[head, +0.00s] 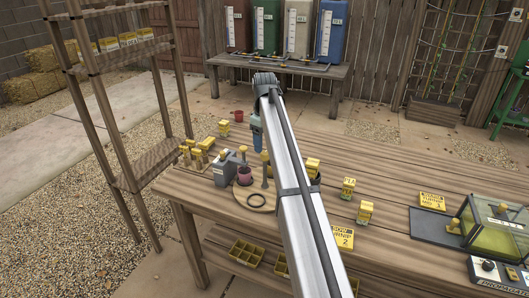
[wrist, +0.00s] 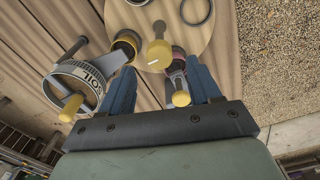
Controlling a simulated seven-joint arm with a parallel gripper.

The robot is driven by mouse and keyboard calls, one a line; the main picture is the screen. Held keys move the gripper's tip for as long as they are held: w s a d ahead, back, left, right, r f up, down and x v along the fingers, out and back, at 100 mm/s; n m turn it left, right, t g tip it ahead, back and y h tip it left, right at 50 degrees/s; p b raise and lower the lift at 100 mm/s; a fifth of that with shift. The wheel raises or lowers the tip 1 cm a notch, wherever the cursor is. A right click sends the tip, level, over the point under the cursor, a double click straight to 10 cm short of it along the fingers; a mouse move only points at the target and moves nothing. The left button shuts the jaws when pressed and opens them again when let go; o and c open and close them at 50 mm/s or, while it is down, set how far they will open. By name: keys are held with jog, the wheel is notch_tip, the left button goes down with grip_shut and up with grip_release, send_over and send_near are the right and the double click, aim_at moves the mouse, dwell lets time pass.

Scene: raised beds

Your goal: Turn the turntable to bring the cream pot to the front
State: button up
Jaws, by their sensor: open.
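The turntable (head: 241,197) is a round wooden disc on the bench, partly hidden by my arm in the head view; it also shows in the wrist view (wrist: 196,34). A yellow upright peg (wrist: 158,52) stands on it. A mauve pot (head: 244,176) sits at its left in the head view. A dark pot with a yellow top (wrist: 126,44) sits near its edge in the wrist view. I cannot make out a cream pot. My gripper (wrist: 163,85) is open above the turntable's edge, with a yellow knob (wrist: 181,98) showing between its fingers.
A dark ring (head: 256,201) lies on the turntable. A tall wooden rack (head: 127,180) is at left.

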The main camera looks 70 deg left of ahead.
aim_at(265, 152)
jog(key=shift+f, duration=2.3)
jog(key=c, duration=1)
